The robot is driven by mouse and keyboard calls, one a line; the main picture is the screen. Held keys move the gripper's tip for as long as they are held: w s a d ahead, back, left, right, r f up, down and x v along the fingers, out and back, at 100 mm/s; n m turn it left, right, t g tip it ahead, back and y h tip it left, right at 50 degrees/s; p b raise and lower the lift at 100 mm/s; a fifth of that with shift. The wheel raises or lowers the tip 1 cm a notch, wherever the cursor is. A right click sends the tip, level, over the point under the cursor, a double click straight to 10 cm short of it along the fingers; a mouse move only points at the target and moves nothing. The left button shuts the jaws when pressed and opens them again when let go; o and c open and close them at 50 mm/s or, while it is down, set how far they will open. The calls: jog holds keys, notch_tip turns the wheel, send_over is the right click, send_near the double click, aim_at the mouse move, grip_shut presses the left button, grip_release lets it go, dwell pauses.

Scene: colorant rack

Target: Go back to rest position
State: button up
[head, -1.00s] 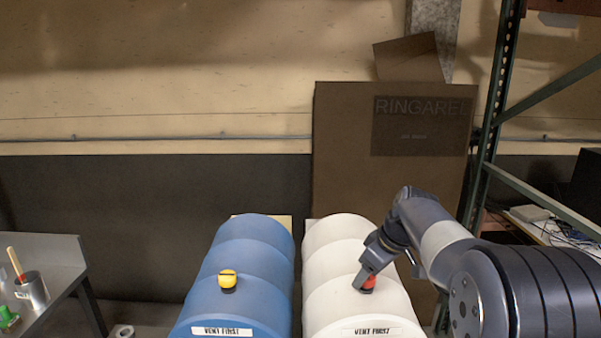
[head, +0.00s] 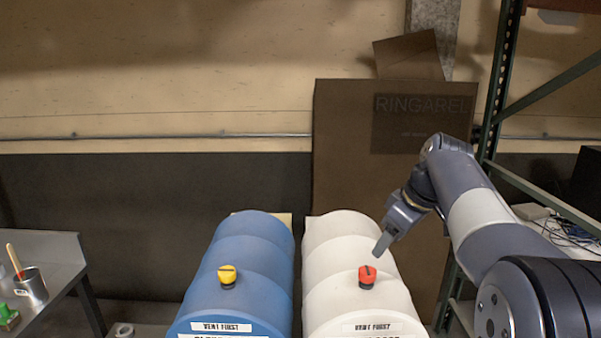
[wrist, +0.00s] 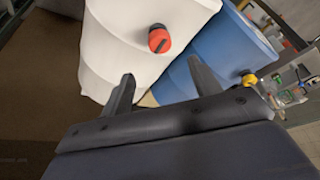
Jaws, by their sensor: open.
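My gripper (head: 382,245) is open and empty, in the air above and a little to the right of the red cap. Its two fingers also show apart in the wrist view (wrist: 160,80), with nothing between them. The red cap (head: 367,276) sits on top of the white drum (head: 340,252); it also shows in the wrist view (wrist: 159,40), beyond the fingertips and clear of them. My arm reaches in from the lower right.
A blue drum (head: 245,255) with a yellow cap (head: 227,275) lies left of the white drum. A grey bench (head: 50,255) with a can (head: 32,285) stands at far left. A large brown box (head: 345,150) stands behind, and a green rack post (head: 497,90) is at right.

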aim_at(367, 270)
jog(key=p+x, duration=0.1)
jog(key=x, duration=0.9)
jog(key=shift+a, duration=0.1)
jog(key=m+t+h, duration=0.1)
jog(key=m, duration=0.3)
jog(key=shift+a, duration=0.1)
jog(key=shift+a+m+h+p, duration=0.15)
jog(key=shift+m+h, duration=0.4)
jog(key=shift+m, duration=0.8)
jog(key=shift+d+m+h+p, duration=0.15)
jog(key=shift+m+h, duration=0.4)
jog(key=shift+m, duration=0.8)
jog(key=shift+a+m+h, duration=0.1)
jog(key=shift+m+h, duration=0.35)
jog(key=shift+m, duration=0.7)
jog(key=shift+a+m+h, duration=0.15)
jog(key=shift+m+h, duration=0.3)
jog(key=shift+m, duration=0.7)
jog(key=m+g+h+p, duration=0.1)
jog(key=m, duration=0.3)
jog(key=shift+v, duration=1.15)
jog(key=shift+a, duration=0.1)
